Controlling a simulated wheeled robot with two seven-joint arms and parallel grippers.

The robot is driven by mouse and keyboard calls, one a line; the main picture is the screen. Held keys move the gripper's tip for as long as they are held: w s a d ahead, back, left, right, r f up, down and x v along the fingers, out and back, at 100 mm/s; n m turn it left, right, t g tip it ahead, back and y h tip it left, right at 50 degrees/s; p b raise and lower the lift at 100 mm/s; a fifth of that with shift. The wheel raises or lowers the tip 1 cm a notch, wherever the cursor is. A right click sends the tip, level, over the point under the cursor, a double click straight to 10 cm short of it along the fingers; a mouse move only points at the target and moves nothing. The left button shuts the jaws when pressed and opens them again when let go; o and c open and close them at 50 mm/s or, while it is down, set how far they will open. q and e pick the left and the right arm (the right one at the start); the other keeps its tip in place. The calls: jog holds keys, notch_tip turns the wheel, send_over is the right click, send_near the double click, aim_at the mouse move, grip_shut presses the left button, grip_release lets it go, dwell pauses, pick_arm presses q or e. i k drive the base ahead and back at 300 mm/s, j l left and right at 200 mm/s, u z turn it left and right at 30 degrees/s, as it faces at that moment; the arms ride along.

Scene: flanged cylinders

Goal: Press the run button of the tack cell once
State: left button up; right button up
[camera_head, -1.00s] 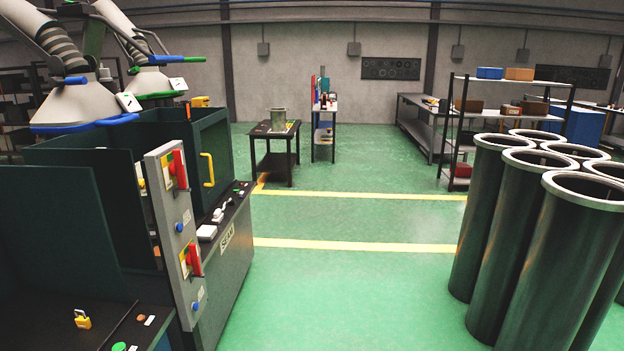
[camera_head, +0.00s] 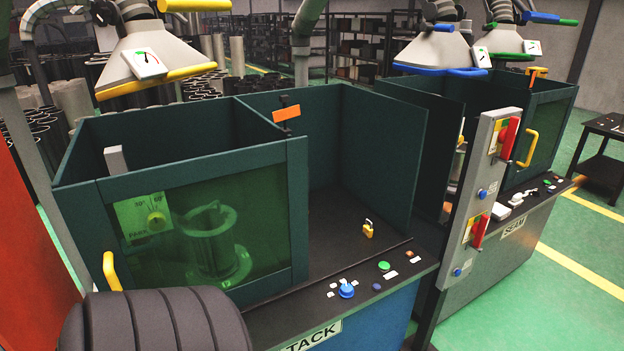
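The tack cell (camera_head: 400,298) stands in the middle of the head view, with a "TACK" label (camera_head: 311,337) on its front. On its front ledge are a green button (camera_head: 384,265), a blue knob (camera_head: 346,289), a small dark blue button (camera_head: 376,286) and a reddish button (camera_head: 408,253). Their small labels are too small to read, so I cannot confirm which is the run button. A tinted window panel with a yellow handle (camera_head: 111,271) covers the cell's left part, and a flanged cylinder (camera_head: 207,240) stands behind it. Neither gripper is in view.
A yellow padlock (camera_head: 368,230) sits on the open right part of the cell. A grey post with red switches (camera_head: 480,229) stands between it and the seam cell (camera_head: 530,235). Extraction hoods (camera_head: 160,50) hang above.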

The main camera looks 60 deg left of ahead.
aim_at(384, 265)
jog(key=u, duration=2)
